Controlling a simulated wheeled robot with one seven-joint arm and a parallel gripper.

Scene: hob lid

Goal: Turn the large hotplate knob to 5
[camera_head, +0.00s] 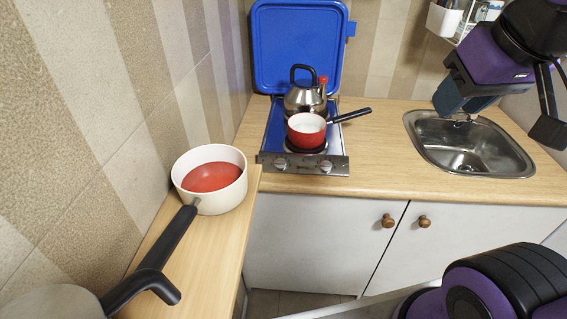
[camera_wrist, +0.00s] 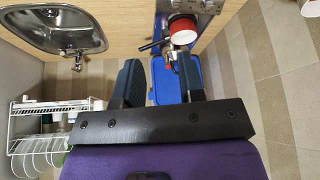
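The hob (camera_head: 268,146) sits on the far counter with its blue lid (camera_head: 295,50) raised against the wall. Its front panel has a left knob (camera_head: 281,163) and a right knob (camera_head: 326,166). I cannot tell which serves the large hotplate, and their markings are too small to read. A red saucepan (camera_head: 306,139) stands on the front hotplate and a steel kettle (camera_head: 304,100) stands behind it. My gripper (camera_head: 458,112) is above the sink, right of the hob and away from the knobs. In the wrist view its fingers (camera_wrist: 158,75) are apart with nothing gripped.
The steel sink (camera_head: 470,150) lies right of the hob. A cream pan (camera_head: 232,196) with red contents stands on the left counter, its dark handle towards me. The red saucepan's handle (camera_head: 350,115) points right over the counter. A white rack (camera_wrist: 50,115) shows in the wrist view.

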